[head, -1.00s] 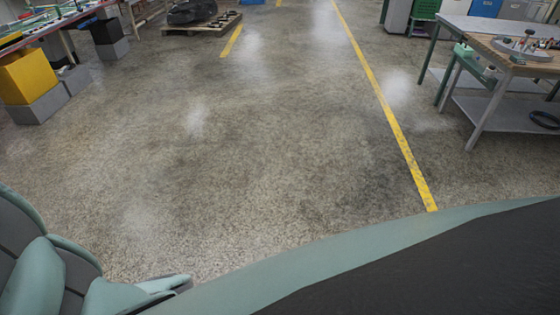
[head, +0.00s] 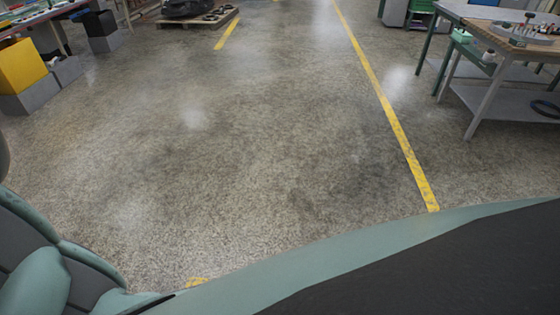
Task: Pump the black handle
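No black handle and no hanging hoses show in the head view. My gripper is not in view. Only my own green and grey body parts show along the bottom and at the lower left.
A wide stretch of speckled floor (head: 230,150) ahead is clear. A yellow line (head: 385,105) runs along its right. A workbench (head: 510,45) with small items stands at the right. A yellow box (head: 20,65) on grey blocks is at the left. A low pallet (head: 205,22) is at the back.

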